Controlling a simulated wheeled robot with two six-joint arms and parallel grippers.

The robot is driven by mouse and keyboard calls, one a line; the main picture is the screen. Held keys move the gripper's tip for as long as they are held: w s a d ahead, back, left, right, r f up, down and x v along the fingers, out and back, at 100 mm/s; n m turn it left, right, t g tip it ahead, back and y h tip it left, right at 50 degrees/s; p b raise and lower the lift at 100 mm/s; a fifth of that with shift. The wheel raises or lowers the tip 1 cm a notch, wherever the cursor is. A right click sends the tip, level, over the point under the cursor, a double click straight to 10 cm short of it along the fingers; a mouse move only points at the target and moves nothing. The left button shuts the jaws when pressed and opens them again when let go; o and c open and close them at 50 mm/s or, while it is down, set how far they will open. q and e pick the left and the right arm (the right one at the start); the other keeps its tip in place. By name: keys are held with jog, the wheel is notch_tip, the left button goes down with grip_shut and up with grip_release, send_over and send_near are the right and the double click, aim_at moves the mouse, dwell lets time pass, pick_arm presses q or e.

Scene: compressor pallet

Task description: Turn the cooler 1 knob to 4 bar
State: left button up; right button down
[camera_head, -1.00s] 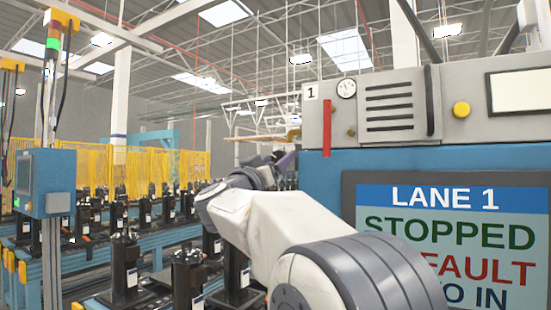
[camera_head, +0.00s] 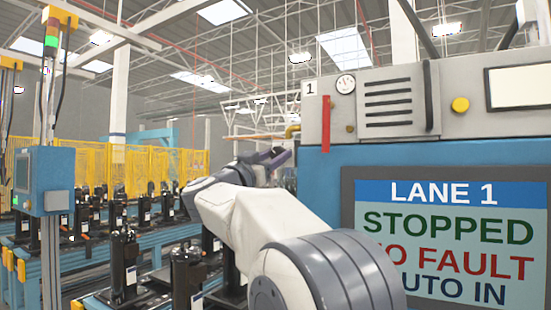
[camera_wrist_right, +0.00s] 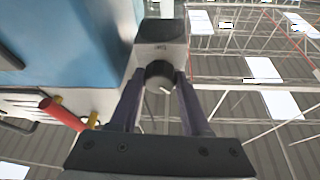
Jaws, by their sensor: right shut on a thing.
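The cooler 1 cabinet (camera_head: 395,105) has a grey top with a "1" label and a blue lower body. A small round dial gauge (camera_head: 346,83) sits beside the label; its reading is too small to tell. My right gripper (camera_head: 277,157) is at the cabinet's left side. In the right wrist view, its two dark fingers (camera_wrist_right: 161,78) are shut on a dark round knob (camera_wrist_right: 160,72) with a pale mark on its face. The knob sits at a grey block (camera_wrist_right: 160,42). In the head view I cannot make out the knob. My left gripper is not in view.
A red bar (camera_head: 326,125) hangs on the cabinet front, and a yellow pipe (camera_head: 292,131) is near its left edge. A lane 1 screen (camera_head: 450,235) reads "STOPPED". Conveyors with several black compressors (camera_head: 123,263) stand left, before a yellow fence (camera_head: 150,172).

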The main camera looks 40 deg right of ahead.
jog(key=m+g, duration=0.1)
jog(key=m, duration=0.1)
jog(key=m+g, duration=0.1)
jog(key=m, duration=0.2)
jog(key=shift+w+g, duration=0.1)
jog(key=shift+g, duration=0.3)
jog(key=shift+m+g+y+p, duration=0.25)
jog(key=shift+m+g, duration=0.35)
jog(key=shift+m, duration=0.9)
jog(key=shift+m+g+y+p, duration=0.2)
jog(key=shift+m+g, duration=0.4)
jog(key=shift+m, duration=0.9)
jog(key=shift+c, duration=1.9)
grip_release()
jog(key=shift+r, duration=0.1)
